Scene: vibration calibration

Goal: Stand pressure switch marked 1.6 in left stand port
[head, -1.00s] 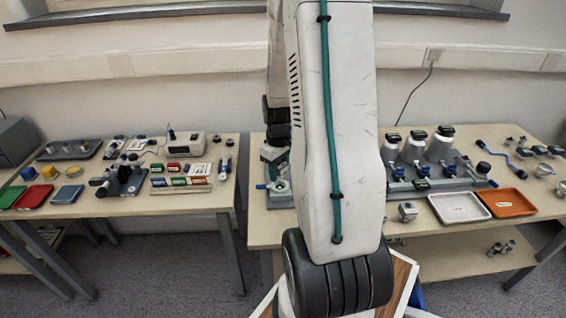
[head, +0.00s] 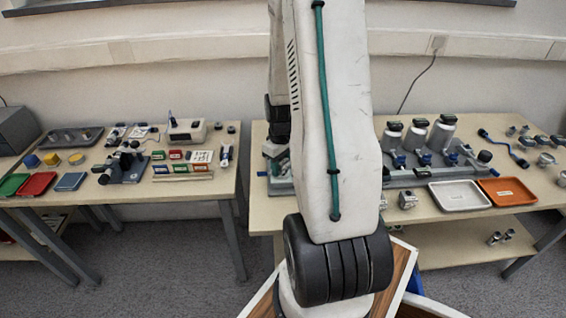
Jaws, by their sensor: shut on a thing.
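My gripper (head: 273,152) shows only in part beyond my arm, low over the left end of the right table. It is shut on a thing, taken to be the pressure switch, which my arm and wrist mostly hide. No 1.6 marking can be read. The long grey stand (head: 430,182) runs along the right table with blue-handled valves. Its left end (head: 283,186) shows just below my gripper. My arm covers the stretch beside it, so I cannot tell whether the held thing touches a port.
Three white cylinders (head: 419,137) with dark tops stand behind the stand. A white tray (head: 460,196), an orange tray (head: 507,191) and a small metal fitting (head: 407,200) lie in front. Loose fittings are at the right. The left table (head: 215,190) holds other equipment, with a gap between tables.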

